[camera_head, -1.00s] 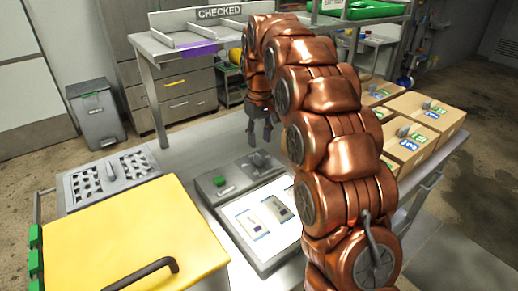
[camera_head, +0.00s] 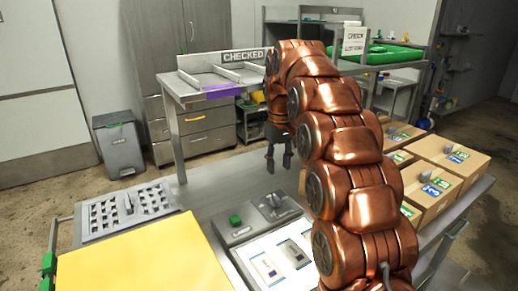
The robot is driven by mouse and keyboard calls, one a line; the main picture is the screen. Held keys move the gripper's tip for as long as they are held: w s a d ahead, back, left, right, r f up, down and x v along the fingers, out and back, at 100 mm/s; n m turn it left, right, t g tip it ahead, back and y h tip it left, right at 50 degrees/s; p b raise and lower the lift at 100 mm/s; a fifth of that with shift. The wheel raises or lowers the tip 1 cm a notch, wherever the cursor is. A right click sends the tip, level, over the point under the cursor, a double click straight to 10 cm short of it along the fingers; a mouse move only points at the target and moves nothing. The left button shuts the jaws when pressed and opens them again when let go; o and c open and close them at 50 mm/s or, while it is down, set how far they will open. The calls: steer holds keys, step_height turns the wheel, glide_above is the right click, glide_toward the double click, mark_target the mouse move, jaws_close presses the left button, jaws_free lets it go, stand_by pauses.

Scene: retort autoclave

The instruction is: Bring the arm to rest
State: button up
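My arm, in copper-coloured segments, arches up from the lower right and bends down at its far end. My gripper (camera_head: 278,160) hangs from that end, pointing down above the metal table (camera_head: 205,183). Its two dark fingers look apart, with a gap between them and nothing in it. It is behind the grey device with a green button and a lit panel (camera_head: 280,262), and touches nothing that I can see. Part of the gripper's upper body is close to the arm links.
A yellow lid or panel (camera_head: 140,268) lies at the front left, beside a slotted grey plate (camera_head: 127,209). Several cardboard boxes (camera_head: 450,160) stand right of my arm. A shelf marked CHECKED (camera_head: 185,88) stands behind. A grey bin (camera_head: 120,147) is on the floor at left.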

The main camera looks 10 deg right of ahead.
steer(key=shift+s, duration=0.15)
steer(key=s+a+f+m+p, duration=0.1)
steer(key=s+f, duration=0.1)
steer(key=s, duration=1.1)
steer(key=s+a+f+g+p, duration=0.1)
steer(key=s+f, duration=0.2)
steer(key=s, duration=1.1)
steer(key=s+a+f+m+p, duration=0.1)
steer(key=s+f, duration=0.1)
steer(key=s, duration=1.2)
steer(key=shift+s+f+m+g+p, duration=0.2)
steer(key=shift+s+m+g+p, duration=0.1)
steer(key=shift+g+p, duration=0.1)
